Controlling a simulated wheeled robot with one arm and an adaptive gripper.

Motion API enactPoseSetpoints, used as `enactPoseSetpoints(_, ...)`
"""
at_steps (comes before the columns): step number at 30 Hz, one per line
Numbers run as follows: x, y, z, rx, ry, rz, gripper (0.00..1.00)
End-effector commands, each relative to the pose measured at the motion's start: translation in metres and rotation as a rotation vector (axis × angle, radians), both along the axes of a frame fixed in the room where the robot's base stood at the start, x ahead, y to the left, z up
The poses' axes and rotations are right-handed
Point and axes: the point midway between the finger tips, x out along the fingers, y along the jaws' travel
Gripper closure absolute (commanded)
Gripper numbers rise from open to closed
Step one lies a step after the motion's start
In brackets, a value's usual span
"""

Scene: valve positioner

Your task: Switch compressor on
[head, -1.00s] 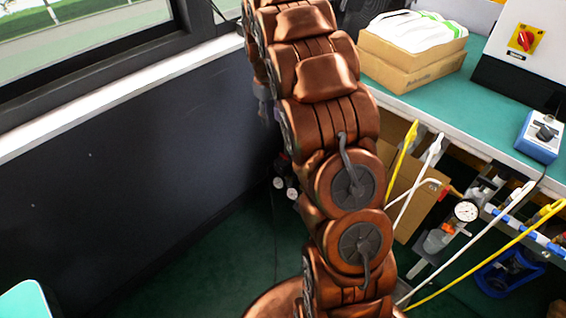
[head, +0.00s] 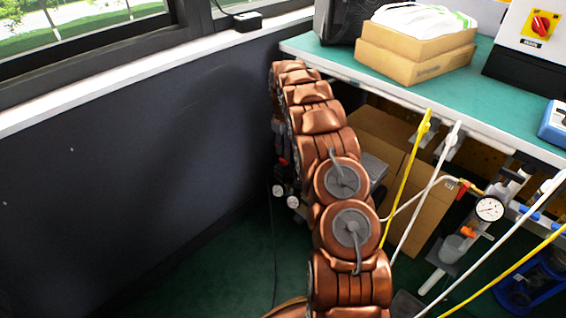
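Two small round gauges (head: 285,195) with dark and red parts show low by the wall, just left of my copper-coloured arm. They may belong to the compressor, but its body and switch are hidden behind my arm and I cannot tell for sure. My arm rises from the bottom of the head view and curves away near the table's left corner. My gripper is hidden beyond the arm links, so its opening does not show.
A green-topped table (head: 480,95) stands at the right, with cardboard boxes (head: 415,52) on it. Under it are a large carton (head: 418,205), a regulator gauge (head: 489,208), yellow and white hoses, and a blue item (head: 530,285). A dark wall (head: 120,170) bounds the left; green floor is clear beside it.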

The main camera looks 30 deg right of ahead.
Motion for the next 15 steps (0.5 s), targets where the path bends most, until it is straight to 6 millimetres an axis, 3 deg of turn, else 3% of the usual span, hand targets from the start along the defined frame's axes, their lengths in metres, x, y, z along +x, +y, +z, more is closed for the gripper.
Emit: enactPoseSetpoints(15,-0.001,0.001,-0.068,0.002,0.005,-0.001,0.65)
